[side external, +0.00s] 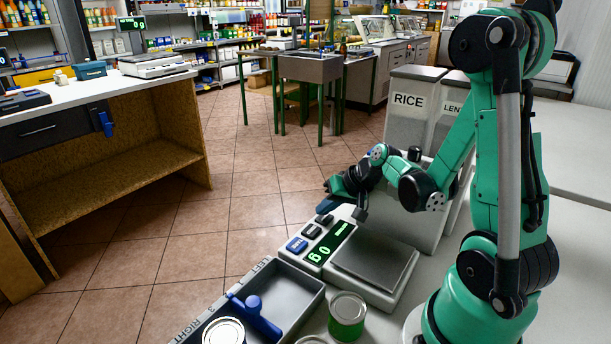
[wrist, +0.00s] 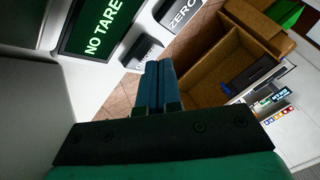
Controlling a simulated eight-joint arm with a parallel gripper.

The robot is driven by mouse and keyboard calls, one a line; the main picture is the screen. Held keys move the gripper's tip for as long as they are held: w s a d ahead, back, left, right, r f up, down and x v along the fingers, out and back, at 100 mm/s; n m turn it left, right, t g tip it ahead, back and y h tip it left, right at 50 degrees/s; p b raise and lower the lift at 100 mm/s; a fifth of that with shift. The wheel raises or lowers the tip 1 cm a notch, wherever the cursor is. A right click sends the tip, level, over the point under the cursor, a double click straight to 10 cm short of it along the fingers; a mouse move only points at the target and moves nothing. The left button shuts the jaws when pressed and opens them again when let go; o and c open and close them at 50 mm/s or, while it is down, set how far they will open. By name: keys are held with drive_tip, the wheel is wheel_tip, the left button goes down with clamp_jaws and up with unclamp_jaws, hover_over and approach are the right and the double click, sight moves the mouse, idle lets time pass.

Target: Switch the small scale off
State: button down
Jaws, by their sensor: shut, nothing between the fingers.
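The small scale (side external: 375,262) stands on the white table in the side external view, with a grey pan and a control panel. Its display (side external: 330,250) is lit with green characters. One blue button (side external: 297,244) and two dark buttons lie in a row beside the display. In the wrist view, the display (wrist: 100,25) reads "NO TARE", with a ZERO key (wrist: 182,15) and a dark key (wrist: 143,53) beside it. My gripper (side external: 328,204) is shut and empty, by the far end of the button row. Its blue fingers (wrist: 158,68) partly hide what lies beneath them.
A grey tray (side external: 318,283) marked LEFT and RIGHT lies in front of the scale, with a blue-handled thing (side external: 254,316) in it. A green can (side external: 347,312) stands close by. A RICE bin (side external: 410,104) stands behind. A larger scale (side external: 153,65) is on the far-left counter.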

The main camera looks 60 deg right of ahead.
sight(324, 220)
drive_tip(key=shift+f, duration=0.3)
drive_tip(key=shift+r, duration=0.1)
idle(0.4)
drive_tip(key=shift+r, duration=0.7)
drive_tip(key=shift+r, duration=2.5)
drive_tip(key=shift+a+r, duration=0.1)
drive_tip(key=shift+a, duration=0.3)
drive_tip(key=s+a+r+n, duration=0.1)
drive_tip(key=a+n, duration=0.2)
drive_tip(key=a, duration=0.3)
drive_tip(key=s+a+r+n, duration=0.1)
drive_tip(key=a+r+n, duration=0.1)
drive_tip(key=a+n, duration=0.2)
drive_tip(key=shift+s+a+r+h, duration=0.3)
drive_tip(key=shift+a+h, duration=0.1)
drive_tip(key=shift+a, duration=0.75)
